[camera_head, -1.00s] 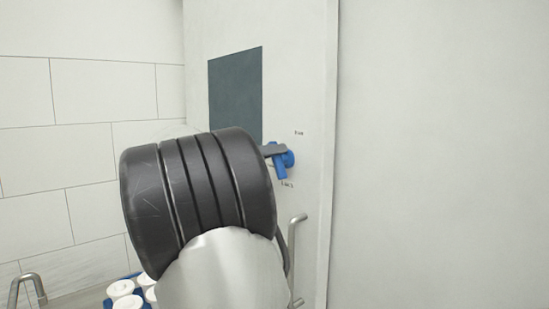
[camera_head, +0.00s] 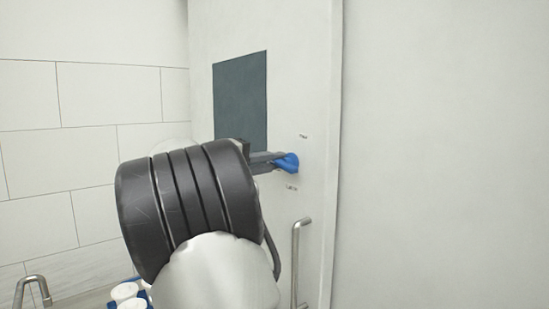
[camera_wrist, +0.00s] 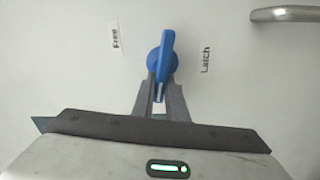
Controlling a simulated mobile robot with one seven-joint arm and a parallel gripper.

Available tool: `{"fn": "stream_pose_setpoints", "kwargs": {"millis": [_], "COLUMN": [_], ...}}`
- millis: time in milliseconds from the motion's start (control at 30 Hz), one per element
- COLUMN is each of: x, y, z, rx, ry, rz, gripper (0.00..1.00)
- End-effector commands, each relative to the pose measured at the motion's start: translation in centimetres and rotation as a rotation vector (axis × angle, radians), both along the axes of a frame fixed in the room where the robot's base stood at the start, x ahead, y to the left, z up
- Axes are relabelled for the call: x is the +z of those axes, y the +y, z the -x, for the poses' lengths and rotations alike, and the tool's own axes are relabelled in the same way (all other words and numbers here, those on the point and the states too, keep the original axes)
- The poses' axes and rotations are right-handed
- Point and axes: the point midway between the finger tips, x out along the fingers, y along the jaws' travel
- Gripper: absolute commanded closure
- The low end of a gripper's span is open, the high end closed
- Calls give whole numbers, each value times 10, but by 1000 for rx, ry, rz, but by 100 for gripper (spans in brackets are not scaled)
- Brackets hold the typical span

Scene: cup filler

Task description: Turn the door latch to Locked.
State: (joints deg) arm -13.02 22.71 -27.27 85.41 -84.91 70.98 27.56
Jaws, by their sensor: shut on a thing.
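The blue door latch (camera_head: 287,162) is on the white door, between two small printed labels. In the wrist view the latch (camera_wrist: 163,60) stands between the label Free (camera_wrist: 115,38) on the left and the label that seems to read Latch (camera_wrist: 206,60) on the right. Its lever lies roughly midway between them, running up and down the picture. My gripper (camera_wrist: 161,97) is shut on the lever's lower part, a grey finger on each side. In the head view my gripper (camera_head: 270,164) reaches the latch from the left, and my wrist hides part of the door.
A vertical metal door handle (camera_head: 297,262) is below the latch; its end also shows in the wrist view (camera_wrist: 285,14). A dark window panel (camera_head: 240,100) is left of the latch. White cups (camera_head: 124,291) and a tap (camera_head: 32,285) are at the lower left.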

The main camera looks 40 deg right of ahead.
Motion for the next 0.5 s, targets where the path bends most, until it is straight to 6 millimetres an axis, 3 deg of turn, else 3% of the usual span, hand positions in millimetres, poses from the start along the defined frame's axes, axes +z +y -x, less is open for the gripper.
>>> {"fn": "stream_pose_setpoints", "kwargs": {"millis": [500], "x": [-6], "y": [0], "z": [-1], "rx": [0], "ry": [200], "rz": [15], "gripper": [100]}}
